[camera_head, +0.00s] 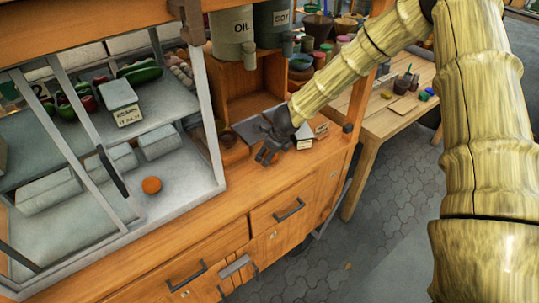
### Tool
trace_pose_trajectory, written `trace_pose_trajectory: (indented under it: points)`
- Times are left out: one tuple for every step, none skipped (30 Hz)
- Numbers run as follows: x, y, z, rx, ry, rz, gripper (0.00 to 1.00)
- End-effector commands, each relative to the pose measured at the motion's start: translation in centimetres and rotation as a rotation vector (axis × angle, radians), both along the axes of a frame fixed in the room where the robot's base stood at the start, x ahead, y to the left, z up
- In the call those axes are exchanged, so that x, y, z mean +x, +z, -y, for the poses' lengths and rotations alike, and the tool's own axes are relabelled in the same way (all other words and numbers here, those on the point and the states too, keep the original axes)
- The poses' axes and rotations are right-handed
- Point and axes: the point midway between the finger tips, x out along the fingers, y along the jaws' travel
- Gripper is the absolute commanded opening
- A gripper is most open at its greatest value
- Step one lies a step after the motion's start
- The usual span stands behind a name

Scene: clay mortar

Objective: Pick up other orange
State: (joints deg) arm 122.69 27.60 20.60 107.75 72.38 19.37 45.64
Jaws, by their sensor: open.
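An orange (151,185) sits on the pale lower shelf of the glass-sided case, near its front right corner. My gripper (267,157) hangs over the wooden counter to the right of the case, with its fingers pointing down and to the left. It is open and apart from the orange, with the case's corner post between them in the picture. No second orange shows clearly.
The display case (214,135) has metal posts and a front bar. A small box sign (121,101) stands on its upper shelf. An OIL canister (231,33) and a SOY canister (276,27) stand behind my gripper. A wooden table (372,117) stands at right.

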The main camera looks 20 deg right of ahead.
Motion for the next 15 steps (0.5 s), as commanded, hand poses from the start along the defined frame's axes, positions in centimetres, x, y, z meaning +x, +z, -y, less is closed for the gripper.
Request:
trace_pose_trajectory:
  points:
    - [0.13, -0.37, -0.06, 0.0, 0.001, -0.001, 0.77]
    - [0.2, -0.56, -0.1, 0.0, 0.001, -0.001, 0.77]
    - [0.29, -0.76, -0.13, 0.0, 0.001, -0.001, 0.77]
    - [0.36, -0.86, -0.15, 0.0, 0.001, -0.001, 0.77]
    - [0.41, -0.93, -0.15, 0.0, 0.001, 0.0, 0.77]
    - [0.47, -1.01, -0.16, 0.001, 0.0, 0.001, 0.77]
    - [0.48, -1.04, -0.17, 0.001, 0.0, 0.001, 0.77]
    - [0.49, -1.07, -0.17, 0.001, 0.0, 0.001, 0.77]
    - [0.5, -1.08, -0.17, 0.001, 0.0, 0.001, 0.77]
    - [0.5, -1.08, -0.17, 0.001, 0.0, 0.001, 0.77]
    - [0.5, -1.08, -0.17, 0.001, 0.0, 0.001, 0.77]
    - [0.49, -1.08, -0.17, 0.001, 0.0, 0.001, 0.77]
    - [0.49, -1.08, -0.17, 0.001, 0.0, 0.001, 0.77]
    - [0.49, -1.09, -0.16, 0.001, 0.0, 0.001, 0.77]
    - [0.49, -1.09, -0.16, 0.0, 0.0, 0.0, 0.69]
